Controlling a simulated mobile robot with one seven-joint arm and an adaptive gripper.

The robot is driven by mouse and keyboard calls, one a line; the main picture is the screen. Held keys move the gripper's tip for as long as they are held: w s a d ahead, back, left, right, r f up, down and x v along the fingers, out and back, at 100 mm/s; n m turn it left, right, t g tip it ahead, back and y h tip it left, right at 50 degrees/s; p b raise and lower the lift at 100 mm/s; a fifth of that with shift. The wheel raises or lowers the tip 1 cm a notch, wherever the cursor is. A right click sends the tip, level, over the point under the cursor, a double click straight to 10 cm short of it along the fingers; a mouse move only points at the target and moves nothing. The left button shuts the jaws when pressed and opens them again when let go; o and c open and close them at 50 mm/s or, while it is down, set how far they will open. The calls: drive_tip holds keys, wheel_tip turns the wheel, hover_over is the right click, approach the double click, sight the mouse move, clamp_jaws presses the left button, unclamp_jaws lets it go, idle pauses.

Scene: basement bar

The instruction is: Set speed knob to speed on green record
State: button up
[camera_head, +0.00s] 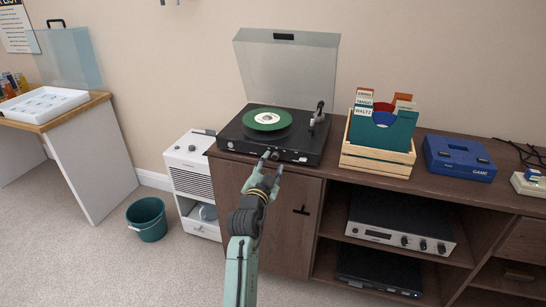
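The green record (267,120), with a pale label, lies on the black turntable (305,146), whose clear lid stands raised. The tonearm (318,115) is at the right of the deck, off the record. My gripper (274,161) is at the turntable's front edge, its fingertips a little apart and with nothing visible between them. A small dark knob (275,155) shows right by the fingertips; I cannot tell if they touch it. Another small control (302,159) is farther right on the front edge. Knob markings and the record's label text are too small to read.
A wooden crate of record sleeves (378,162) stands right of the turntable, with a blue game box (459,158) beyond. A silver amplifier (400,226) sits on the shelf below. A white cabinet (190,160) and green bin (147,219) are to the left.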

sight(275, 157)
drive_tip(key=shift+p+x, duration=0.35)
drive_tip(key=shift+x, duration=1.15)
drive_tip(key=shift+c, duration=0.2)
clamp_jaws()
